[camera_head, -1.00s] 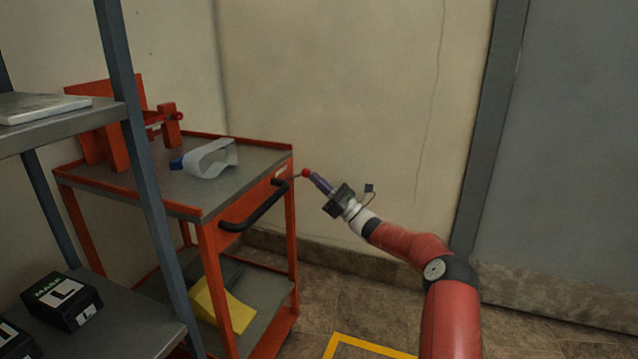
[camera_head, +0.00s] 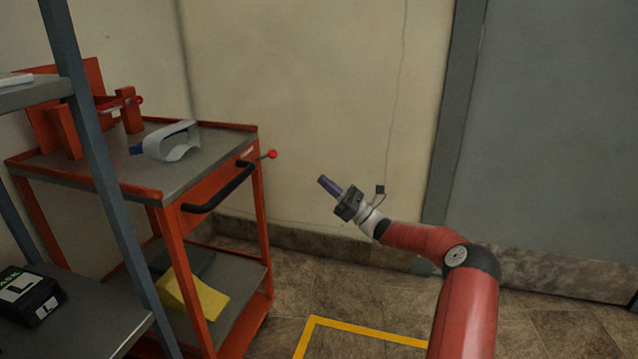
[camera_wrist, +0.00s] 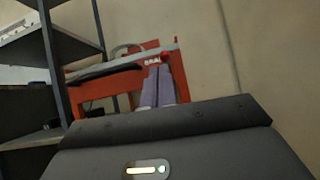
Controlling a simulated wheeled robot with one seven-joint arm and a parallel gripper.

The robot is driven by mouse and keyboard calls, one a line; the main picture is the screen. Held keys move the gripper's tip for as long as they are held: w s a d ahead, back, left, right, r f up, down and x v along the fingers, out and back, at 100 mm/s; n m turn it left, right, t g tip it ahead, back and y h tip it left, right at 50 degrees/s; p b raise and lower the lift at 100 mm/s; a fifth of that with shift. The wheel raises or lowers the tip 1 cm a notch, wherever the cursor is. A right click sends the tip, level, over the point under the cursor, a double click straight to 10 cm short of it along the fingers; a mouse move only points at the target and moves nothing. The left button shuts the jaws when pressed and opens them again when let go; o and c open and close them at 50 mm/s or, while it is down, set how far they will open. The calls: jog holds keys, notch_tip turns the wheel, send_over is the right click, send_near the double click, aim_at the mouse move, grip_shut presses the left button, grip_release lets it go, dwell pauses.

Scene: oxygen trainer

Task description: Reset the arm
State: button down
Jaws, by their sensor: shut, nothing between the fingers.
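My gripper (camera_head: 328,185) is in the middle of the head view, in front of the beige wall. Its two purple-grey fingers are together with nothing between them, as the wrist view (camera_wrist: 158,82) also shows. The gripper stands apart from the orange cart (camera_head: 222,217) to its left. A brake lever with a red knob (camera_head: 272,154) sticks out from the cart's corner. In the wrist view the red knob (camera_wrist: 166,57) appears just beyond the fingertips.
A grey mask-like item (camera_head: 168,143) lies on the cart's top. A black handle (camera_head: 222,190) juts from the cart. A yellow object (camera_head: 196,297) lies on its lower shelf. A shelf rack with a black box (camera_head: 30,295) stands left. Floor around the yellow line (camera_head: 365,329) is clear.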

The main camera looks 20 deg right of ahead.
jog(key=shift+a, duration=0.1)
dwell(0.3)
jog(key=s+a+n+g+h, duration=0.4)
jog(key=s+a+n+g, duration=0.35)
jog(key=a, duration=0.55)
jog(key=s+a+n+g+h, duration=0.4)
jog(key=s+a+n+g, duration=0.4)
jog(key=a, duration=0.4)
jog(key=s+d+n+t+h, duration=0.2)
jog(key=s+d+n+h, duration=0.1)
jog(key=s, duration=0.7)
jog(key=s+d+n+t+h, duration=0.2)
jog(key=s+d+n+h, duration=0.2)
jog(key=s, duration=0.6)
jog(key=s+d+n+t+h, duration=0.2)
jog(key=s+d+n+h, duration=0.1)
jog(key=s, duration=0.7)
jog(key=shift+d+r+h, duration=0.15)
jog(key=shift+d+h, duration=0.55)
jog(key=shift+h, duration=0.4)
